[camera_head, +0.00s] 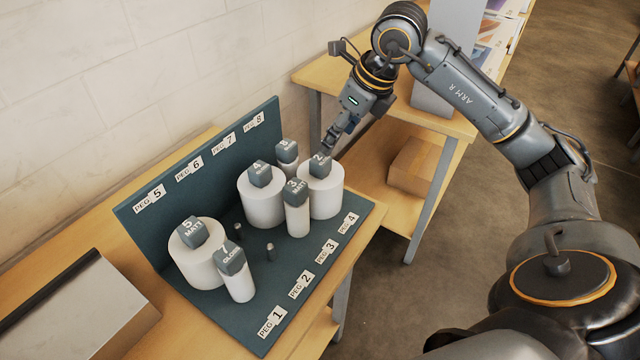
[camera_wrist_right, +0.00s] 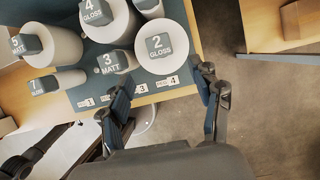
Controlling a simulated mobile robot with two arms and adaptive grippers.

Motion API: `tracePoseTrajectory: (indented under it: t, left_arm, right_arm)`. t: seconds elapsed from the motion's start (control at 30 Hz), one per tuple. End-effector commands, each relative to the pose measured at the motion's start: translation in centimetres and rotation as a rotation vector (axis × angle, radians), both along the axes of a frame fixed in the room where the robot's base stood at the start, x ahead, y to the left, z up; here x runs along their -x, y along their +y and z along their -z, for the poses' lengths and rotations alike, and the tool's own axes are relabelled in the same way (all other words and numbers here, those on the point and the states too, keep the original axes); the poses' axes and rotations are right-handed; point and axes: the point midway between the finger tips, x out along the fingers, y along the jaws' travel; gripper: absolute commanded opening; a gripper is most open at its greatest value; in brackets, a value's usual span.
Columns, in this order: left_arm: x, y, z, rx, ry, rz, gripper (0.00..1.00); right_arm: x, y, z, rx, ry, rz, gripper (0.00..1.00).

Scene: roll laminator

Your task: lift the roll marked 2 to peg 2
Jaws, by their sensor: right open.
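The roll marked 2 GLOSS (camera_head: 325,198) is a wide white roll with a grey marked block on top. It stands upright at the peg 4 label, at the board's right end. It also shows in the wrist view (camera_wrist_right: 166,68). Peg 2 (camera_head: 270,251) is a bare short grey post in the front row, in line with the PEG 2 label (camera_head: 302,284). My right gripper (camera_head: 331,140) is open and empty, just above and behind roll 2. In the wrist view its fingers (camera_wrist_right: 163,84) are spread either side of the roll's near edge. My left gripper is not in view.
Roll 3 MATT (camera_head: 298,220) stands close beside roll 2. Roll 7 (camera_head: 238,286), roll 5 (camera_head: 196,267), roll 4 (camera_head: 260,208) and a slim roll (camera_head: 288,168) stand on the dark board (camera_head: 300,262). Another bare peg (camera_head: 238,231) stands behind peg 2. A box lies at lower left.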

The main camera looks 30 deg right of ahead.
Motion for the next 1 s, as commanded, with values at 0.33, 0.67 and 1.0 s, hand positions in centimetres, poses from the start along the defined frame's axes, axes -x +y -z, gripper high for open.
tracePoseTrajectory:
  t: [0.33, 0.67, 1.0]
  left_arm:
    - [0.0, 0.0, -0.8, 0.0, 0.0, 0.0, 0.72]
    - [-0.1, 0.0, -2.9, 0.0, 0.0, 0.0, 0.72]
    - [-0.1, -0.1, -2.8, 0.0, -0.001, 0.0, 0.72]
  right_arm:
    - [-1.4, 0.7, 3.4, -0.003, 0.001, -0.002, 0.64]
    - [-3.3, 1.4, 7.3, -0.004, 0.003, -0.002, 0.64]
    - [-3.5, 1.4, 7.8, -0.002, -0.001, -0.002, 0.56]
